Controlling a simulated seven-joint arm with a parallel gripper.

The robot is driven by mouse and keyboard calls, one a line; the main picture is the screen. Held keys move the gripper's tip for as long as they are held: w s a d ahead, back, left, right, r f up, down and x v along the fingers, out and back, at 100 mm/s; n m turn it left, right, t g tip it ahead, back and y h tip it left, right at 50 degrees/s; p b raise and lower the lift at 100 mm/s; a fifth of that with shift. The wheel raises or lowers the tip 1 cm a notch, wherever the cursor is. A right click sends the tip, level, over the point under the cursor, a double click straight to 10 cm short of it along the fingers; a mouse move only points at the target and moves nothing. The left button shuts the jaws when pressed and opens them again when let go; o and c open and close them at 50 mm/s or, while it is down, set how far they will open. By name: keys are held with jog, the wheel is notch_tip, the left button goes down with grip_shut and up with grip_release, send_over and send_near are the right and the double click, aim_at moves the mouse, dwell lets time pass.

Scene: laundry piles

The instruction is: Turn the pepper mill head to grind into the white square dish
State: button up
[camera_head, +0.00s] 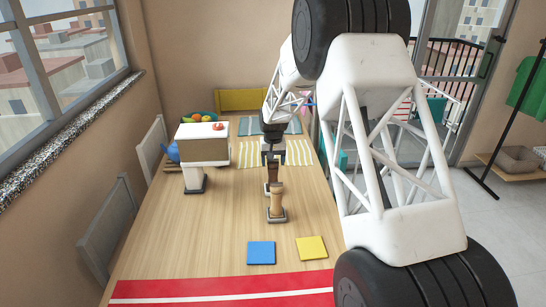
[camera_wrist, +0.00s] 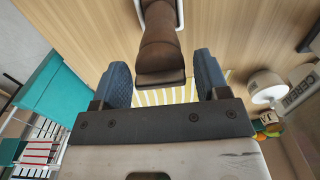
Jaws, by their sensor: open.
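The pepper mill (camera_head: 277,201) stands upright on the wooden table, in the middle of the head view. In the wrist view the brown mill (camera_wrist: 160,45) runs down from the top edge, and its near end lies between my two blue fingertips. My gripper (camera_wrist: 166,78) is open, with a narrow gap on each side of the mill. In the head view my gripper (camera_head: 272,172) is small and dark, at the mill's upper part. A pale rim (camera_wrist: 181,14) partly shows around the mill at the top of the wrist view; I cannot tell whether it is the white square dish.
A blue square (camera_head: 261,253) and a yellow square (camera_head: 312,248) lie in front of the mill. A red striped cloth (camera_head: 220,291) covers the near edge. A striped mat (camera_head: 298,152) lies behind. A white-topped box (camera_head: 205,150) stands at left. Bare table (camera_head: 160,235) is at left.

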jog(key=shift+f, duration=0.7)
jog(key=c, duration=0.6)
jog(key=m, duration=0.4)
jog(key=shift+m, duration=2)
